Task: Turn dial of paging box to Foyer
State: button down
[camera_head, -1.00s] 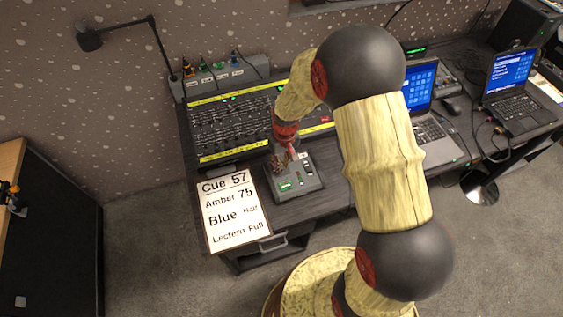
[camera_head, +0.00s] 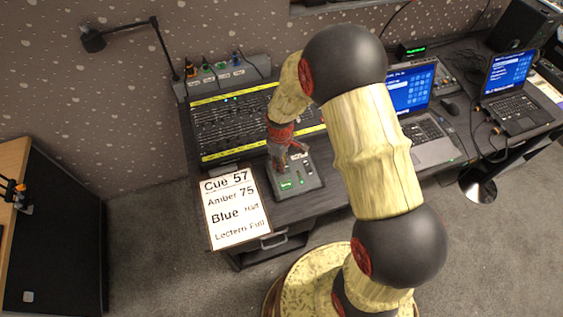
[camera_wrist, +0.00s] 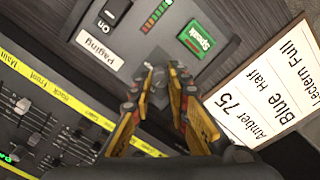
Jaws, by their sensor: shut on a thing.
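The paging box (camera_head: 312,180) is a small grey box at the front of the desk, beside the fader board. In the wrist view its face shows a "Paging" label (camera_wrist: 99,49), an "ON" switch (camera_wrist: 110,12), a row of level lights (camera_wrist: 155,15) and a green "Speak" button (camera_wrist: 196,39). My gripper (camera_wrist: 160,84) points down at the box and is shut on its grey dial (camera_wrist: 158,72). The fingers cover much of the dial, and I cannot read its markings or its setting. In the head view my gripper (camera_head: 279,163) hides that part of the box.
The fader board (camera_head: 230,125) with yellow strips lies behind the box. A printed cue sheet (camera_head: 235,207) lies to its left at the desk edge. A laptop (camera_head: 425,130) stands to the right. A lamp arm (camera_head: 163,50) rises at the back left.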

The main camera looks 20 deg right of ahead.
dwell(0.5)
jog(key=c, duration=1.7)
grip_release()
notch_tip(320, 180, up, 12)
jog(key=shift+s+a, duration=0.1)
jog(key=shift+a, duration=0.05)
